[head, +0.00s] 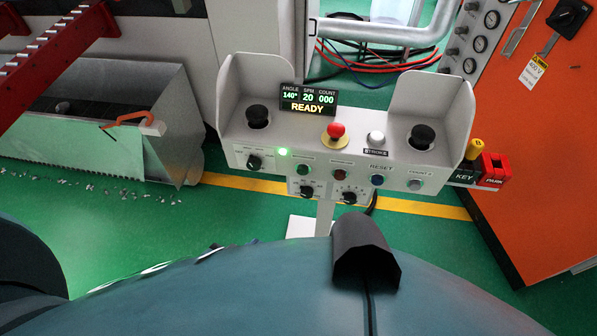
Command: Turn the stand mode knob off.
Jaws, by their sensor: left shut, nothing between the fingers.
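The control stand (328,119) is a pale box with two raised side guards. A black selector knob (255,162) sits at the left of its front face, beside a lit green lamp (283,152). Two more black knobs, one at the left (307,191) and one at the right (349,197), are on a lower plate. The knob lettering is too small to read, so I cannot tell which is the mode knob or its setting. My left gripper (216,250) barely shows past my body's edge, shut and empty, apart from the stand. My right gripper is not in view.
The stand has a red mushroom button (336,131), two recessed black buttons and a READY display (308,101). An orange cabinet (545,150) stands right, a metal bin (175,125) left. Green floor lies between.

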